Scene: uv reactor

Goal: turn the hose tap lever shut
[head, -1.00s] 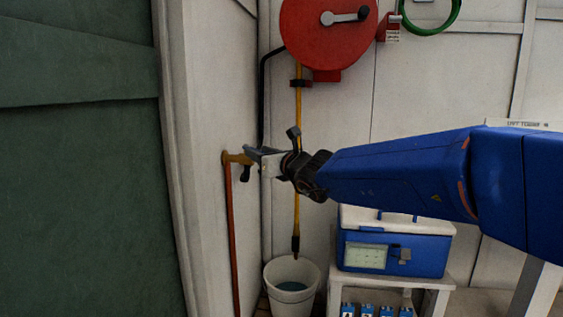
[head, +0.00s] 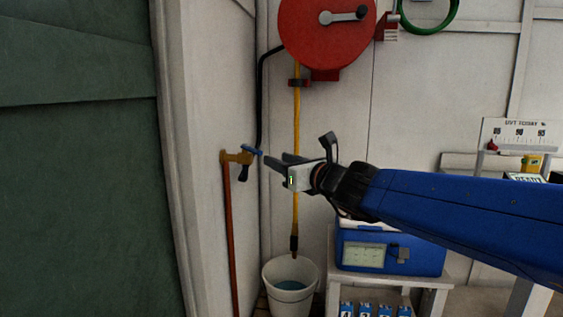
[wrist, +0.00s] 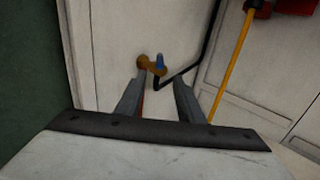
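The hose tap (head: 236,157) is a brass fitting on the white wall, on top of a reddish-brown pipe.
A red hose reel (head: 325,35) hangs above, with a yellow hose (head: 296,125) dropping towards a white bucket (head: 290,305) of bluish liquid. A black hose (head: 260,95) runs by the corner. A blue case (head: 420,250) stands on a white stand. A green panel (head: 80,180) fills the left.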

